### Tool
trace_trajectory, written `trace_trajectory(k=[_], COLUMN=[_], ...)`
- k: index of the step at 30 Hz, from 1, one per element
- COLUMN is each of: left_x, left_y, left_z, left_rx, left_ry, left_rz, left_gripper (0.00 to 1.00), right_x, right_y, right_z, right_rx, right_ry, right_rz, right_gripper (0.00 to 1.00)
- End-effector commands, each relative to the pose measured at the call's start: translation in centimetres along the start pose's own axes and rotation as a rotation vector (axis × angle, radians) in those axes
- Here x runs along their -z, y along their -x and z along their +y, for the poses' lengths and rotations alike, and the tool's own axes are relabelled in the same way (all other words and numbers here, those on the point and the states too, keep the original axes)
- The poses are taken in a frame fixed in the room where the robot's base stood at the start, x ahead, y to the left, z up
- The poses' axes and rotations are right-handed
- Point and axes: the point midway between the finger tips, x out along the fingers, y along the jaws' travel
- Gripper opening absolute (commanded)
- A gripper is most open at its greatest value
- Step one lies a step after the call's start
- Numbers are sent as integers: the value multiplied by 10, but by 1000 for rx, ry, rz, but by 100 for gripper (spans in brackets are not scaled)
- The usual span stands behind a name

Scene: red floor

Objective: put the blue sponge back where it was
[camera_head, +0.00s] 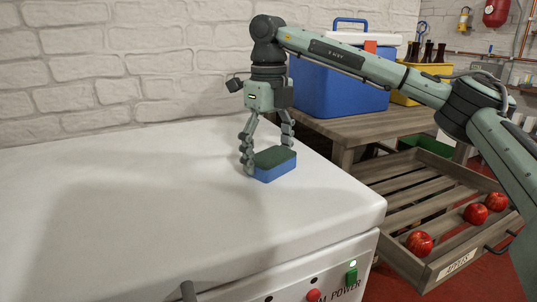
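The blue sponge (279,170), with a dark green top face, is on or just above the white top of a machine, near its right side; I cannot tell if it touches the surface. My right gripper (268,159) points down over it, its fingers spread to either side. The left finger is against or very close to the sponge's left end. The right finger's tip is partly hidden behind the sponge. I cannot tell whether the fingers press on it. My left gripper is not in view.
The white machine top (130,215) is otherwise clear. A wooden table (375,126) at the back right carries a blue cooler (335,90) and a yellow crate of bottles (405,99). A slatted wooden crate (405,190) with red apples (419,243) is at the right. A white brick wall stands behind.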

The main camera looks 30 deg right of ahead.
Motion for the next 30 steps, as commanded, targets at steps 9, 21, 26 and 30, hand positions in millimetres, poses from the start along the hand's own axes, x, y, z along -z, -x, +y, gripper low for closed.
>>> trace_trajectory(k=[9,21,26,30], left_x=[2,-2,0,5], left_y=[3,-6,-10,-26], left_z=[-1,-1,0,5], left_rx=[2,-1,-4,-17], left_ry=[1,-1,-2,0], left_rz=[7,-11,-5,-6], left_gripper=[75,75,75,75], right_x=[0,-1,-1,0], right_y=[1,35,72,100], right_z=[0,0,0,0], right_rx=[0,-1,0,0], right_ry=[0,0,0,-1], right_rz=[0,-5,-4,-3], right_gripper=[100,100,100,100])
